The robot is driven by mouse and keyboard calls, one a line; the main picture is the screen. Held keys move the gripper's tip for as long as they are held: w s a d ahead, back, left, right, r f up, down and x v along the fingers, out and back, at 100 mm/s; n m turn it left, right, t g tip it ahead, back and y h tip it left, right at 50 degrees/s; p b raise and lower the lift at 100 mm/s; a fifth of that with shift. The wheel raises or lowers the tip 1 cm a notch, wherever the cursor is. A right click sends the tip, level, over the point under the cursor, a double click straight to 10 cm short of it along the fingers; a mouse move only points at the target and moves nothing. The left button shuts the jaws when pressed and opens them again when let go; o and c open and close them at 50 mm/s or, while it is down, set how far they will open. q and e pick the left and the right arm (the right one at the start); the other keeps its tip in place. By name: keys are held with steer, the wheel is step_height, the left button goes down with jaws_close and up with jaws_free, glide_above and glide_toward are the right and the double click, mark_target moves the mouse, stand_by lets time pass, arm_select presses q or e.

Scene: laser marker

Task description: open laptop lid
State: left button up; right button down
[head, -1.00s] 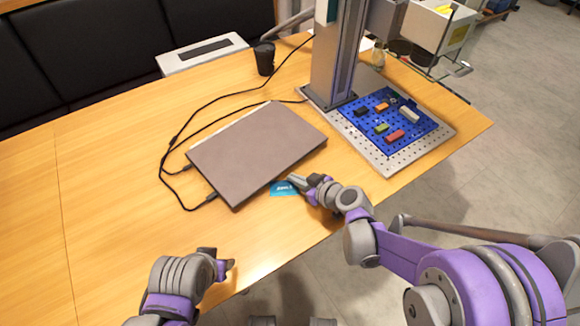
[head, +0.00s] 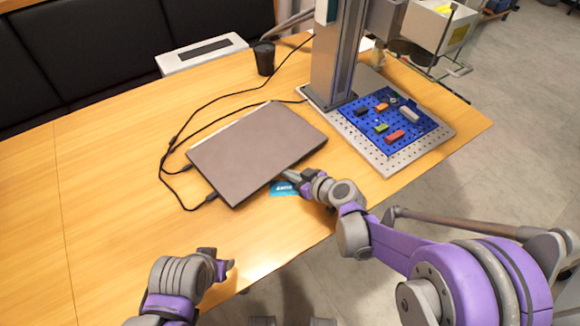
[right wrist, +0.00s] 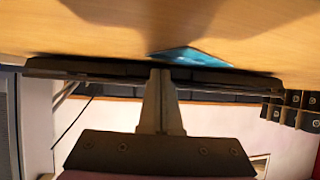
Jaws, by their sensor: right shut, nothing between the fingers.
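The closed grey laptop (head: 255,150) lies flat on the wooden table, set at an angle, with its lid down. My right gripper (head: 287,175) is shut and empty, with its fingertips at the laptop's front right edge. In the right wrist view the shut fingers (right wrist: 161,75) reach up to the laptop's thin dark edge (right wrist: 100,68); whether they touch it I cannot tell. My left gripper (head: 229,266) is low over the table's front edge, away from the laptop; its jaw opening is not clear.
A blue card (head: 283,189) lies beside the laptop, under my right gripper. Black cables (head: 172,150) run to the laptop's left side. The laser marker's column (head: 336,60) and perforated base (head: 388,168) stand at the right. A black cup (head: 264,58) stands behind. The table's left is clear.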

arm_select(q)
steer(key=shift+r, duration=0.15)
arm_select(e)
steer(key=shift+r, duration=0.25)
arm_select(q)
steer(key=shift+w+r+p, duration=0.1)
steer(key=shift+r+p, duration=1.15)
steer(key=shift+p, duration=0.05)
arm_select(e)
steer(key=shift+w+a+r, duration=0.1)
steer(key=shift+r, duration=0.75)
steer(key=shift+w+a+r, duration=0.1)
steer(key=shift+r, duration=0.7)
arm_select(q)
steer(key=shift+r, duration=0.2)
arm_select(e)
steer(key=shift+r, duration=0.25)
arm_select(q)
steer(key=shift+r+p, duration=0.25)
steer(key=shift+p, duration=0.2)
arm_select(e)
steer(key=shift+a+r, duration=0.1)
steer(key=shift+r, duration=0.25)
arm_select(q)
steer(key=r+p, duration=0.3)
steer(key=shift+w, duration=0.2)
arm_select(e)
steer(key=r, duration=0.2)
steer(key=w+a+r, duration=0.1)
steer(key=r, duration=0.1)
